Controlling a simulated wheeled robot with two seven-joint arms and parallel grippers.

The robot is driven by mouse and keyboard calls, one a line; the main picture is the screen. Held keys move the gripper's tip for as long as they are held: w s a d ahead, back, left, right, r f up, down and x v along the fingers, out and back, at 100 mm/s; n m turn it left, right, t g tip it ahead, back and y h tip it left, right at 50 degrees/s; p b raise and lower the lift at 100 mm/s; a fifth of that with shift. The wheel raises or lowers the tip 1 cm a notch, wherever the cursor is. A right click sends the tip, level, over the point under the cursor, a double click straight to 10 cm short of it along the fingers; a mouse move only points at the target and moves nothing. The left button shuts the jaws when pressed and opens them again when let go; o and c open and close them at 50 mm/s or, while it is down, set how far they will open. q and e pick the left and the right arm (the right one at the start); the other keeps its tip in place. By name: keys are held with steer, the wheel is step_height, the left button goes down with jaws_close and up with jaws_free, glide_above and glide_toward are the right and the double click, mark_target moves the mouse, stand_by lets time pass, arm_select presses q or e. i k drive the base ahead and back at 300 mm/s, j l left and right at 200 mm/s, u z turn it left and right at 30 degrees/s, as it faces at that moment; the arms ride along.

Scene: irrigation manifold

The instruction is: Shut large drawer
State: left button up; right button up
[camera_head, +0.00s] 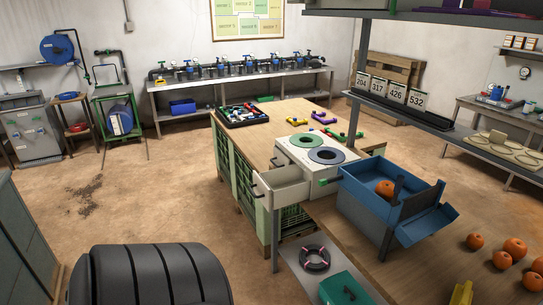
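A small white cabinet (312,178) stands at the near end of the wooden workbench, with a green ring and a blue ring on its top. A pale drawer (285,196) sticks out of its left-front side and is open. Its inside looks bare from here. Neither of my grippers is in view.
A blue bin (375,205) holding an orange fruit (385,188) stands right of the cabinet. Below the drawer are a black ring (314,258) and a green box (346,290). A large dark ribbed object (150,275) fills the bottom left. Floor left of the workbench (278,120) is clear.

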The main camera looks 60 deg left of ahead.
mark_target(277, 188)
steer(key=u, duration=1.95)
